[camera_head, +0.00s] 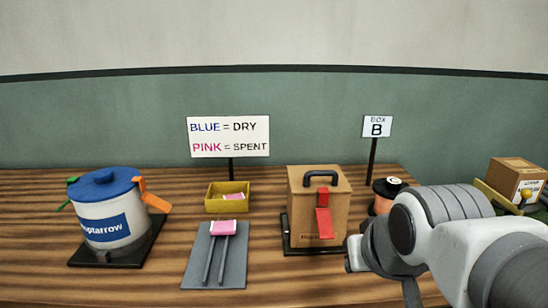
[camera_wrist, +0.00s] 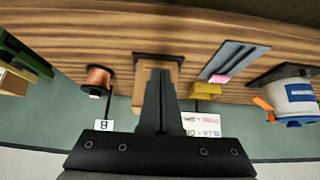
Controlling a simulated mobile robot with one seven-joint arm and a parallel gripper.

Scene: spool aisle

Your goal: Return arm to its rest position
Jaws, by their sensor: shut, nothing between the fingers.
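My arm (camera_head: 450,235) reaches in from the right edge of the head view, in front of the right part of the wooden table. My gripper (camera_wrist: 161,72) shows in the wrist view with its dark fingers together and nothing between them. Its fingers cover part of the brown box there, but I cannot tell the distance between them. In the head view the fingertips are not clearly visible. The wrist view shows the table upside down.
On the table (camera_head: 60,285) stand a white bucket (camera_head: 104,215) with blue lid, a grey plate (camera_head: 200,268) with a pink block (camera_head: 223,228), a yellow bin (camera_head: 228,206), a brown box (camera_head: 330,190) and a copper spool (camera_head: 382,204). A carton (camera_head: 518,180) stands right.

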